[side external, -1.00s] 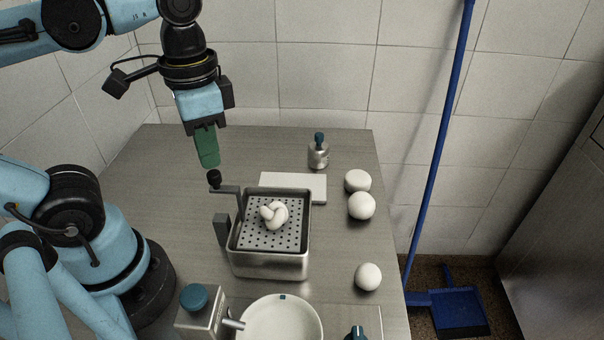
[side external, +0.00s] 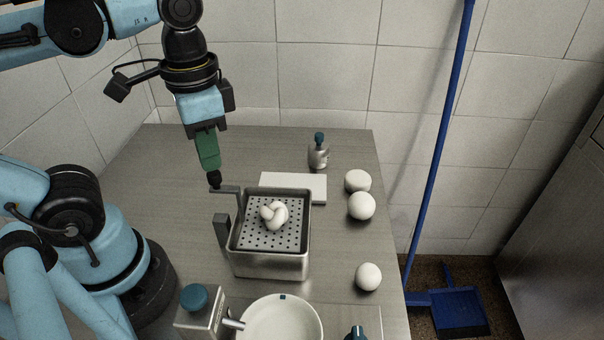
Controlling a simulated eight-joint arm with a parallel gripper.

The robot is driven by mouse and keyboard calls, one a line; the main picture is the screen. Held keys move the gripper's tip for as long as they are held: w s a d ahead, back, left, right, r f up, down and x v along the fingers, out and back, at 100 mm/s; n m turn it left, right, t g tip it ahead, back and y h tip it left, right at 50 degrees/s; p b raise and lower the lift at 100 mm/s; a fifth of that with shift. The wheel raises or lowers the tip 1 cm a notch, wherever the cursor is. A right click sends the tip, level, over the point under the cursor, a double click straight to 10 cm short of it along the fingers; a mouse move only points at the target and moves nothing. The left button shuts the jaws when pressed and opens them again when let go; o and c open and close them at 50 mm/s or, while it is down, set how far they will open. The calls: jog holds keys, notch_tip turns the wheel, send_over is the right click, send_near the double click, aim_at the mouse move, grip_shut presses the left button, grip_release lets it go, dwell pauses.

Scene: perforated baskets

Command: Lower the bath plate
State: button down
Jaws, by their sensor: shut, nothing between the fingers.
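A grey bracket (side external: 228,189) rises from the plate's back left corner and reaches left to a black knob (side external: 215,180). My gripper (side external: 212,167), with green fingers, is shut and empty, pointing down directly above the knob. Its tips appear to meet the knob's top; I cannot tell whether they touch. A dark upright block (side external: 221,235) stands at the bath's left side.
A white slab (side external: 308,186) lies behind the bath, with a small metal bottle (side external: 318,153) beyond. Several white balls, one here (side external: 368,277), rest on the right. A white bowl (side external: 280,322) and a blue-knobbed metal box (side external: 200,312) are in front. The table's left rear is clear.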

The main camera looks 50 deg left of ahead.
aim_at(214, 173)
jog(key=shift+f, duration=2.95)
jog(key=shift+r, duration=4.5)
jog(key=w+a+f+n+t, duration=0.2)
jog(key=w+f+n+t, duration=0.1)
jog(key=w+f+t, duration=0.4)
jog(key=w, duration=0.3)
jog(key=shift+a+f, duration=0.25)
